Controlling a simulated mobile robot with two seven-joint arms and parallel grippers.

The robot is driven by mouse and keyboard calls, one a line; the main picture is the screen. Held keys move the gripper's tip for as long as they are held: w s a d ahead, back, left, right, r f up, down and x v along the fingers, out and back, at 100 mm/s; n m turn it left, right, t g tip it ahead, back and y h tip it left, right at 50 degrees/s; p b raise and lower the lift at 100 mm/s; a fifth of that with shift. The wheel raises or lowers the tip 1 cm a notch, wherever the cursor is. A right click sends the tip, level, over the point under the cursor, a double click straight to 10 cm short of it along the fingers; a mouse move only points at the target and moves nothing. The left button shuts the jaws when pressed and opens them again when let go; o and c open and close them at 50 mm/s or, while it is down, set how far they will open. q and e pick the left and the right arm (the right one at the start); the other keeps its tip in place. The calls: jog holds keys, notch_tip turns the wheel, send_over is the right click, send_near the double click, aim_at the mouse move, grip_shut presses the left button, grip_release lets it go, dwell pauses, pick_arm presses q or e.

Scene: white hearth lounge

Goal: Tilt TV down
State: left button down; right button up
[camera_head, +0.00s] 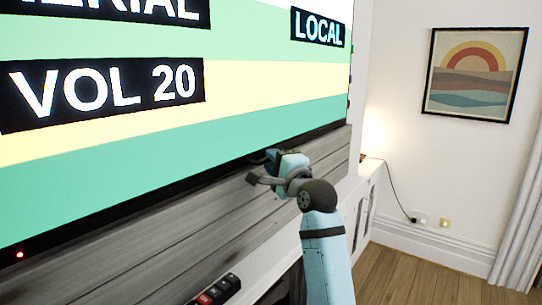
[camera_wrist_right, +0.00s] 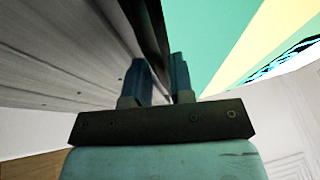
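The TV (camera_head: 250,97) fills the upper left of the head view. Its screen is lit with green and yellow bands, and its lower edge is a thin dark bezel. My right gripper (camera_head: 268,170) is at this lower edge, toward the right end. In the right wrist view, the gripper's two fingers (camera_wrist_right: 160,78) stand a small gap apart, one on each side of the TV's dark edge (camera_wrist_right: 152,30), and seem closed on it. The contact itself is partly hidden. My left gripper is not in view.
A grey wood-panelled wall (camera_head: 150,245) lies behind and below the TV. A small dark remote-like object with a red button (camera_head: 214,293) is below it. A white cabinet (camera_head: 366,200) stands right of my arm, a framed picture (camera_head: 476,74) hangs beyond, and wooden floor (camera_head: 410,275) is clear.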

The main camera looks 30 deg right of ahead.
aim_at(261, 157)
jog(key=shift+w+r, duration=0.1)
jog(key=shift+w, duration=0.65)
grip_shut()
jog(key=shift+w, duration=0.2)
jog(key=shift+w+a+p, duration=0.25)
jog(key=shift+w+p, duration=0.1)
jog(key=shift+w, duration=0.1)
jog(key=shift+w+a+p, duration=0.2)
jog(key=shift+w+p, duration=0.1)
jog(key=shift+w, duration=0.15)
jog(key=shift+w+a+f, duration=0.1)
jog(key=shift+w+f, duration=0.2)
grip_release()
jog(key=shift+s, duration=0.15)
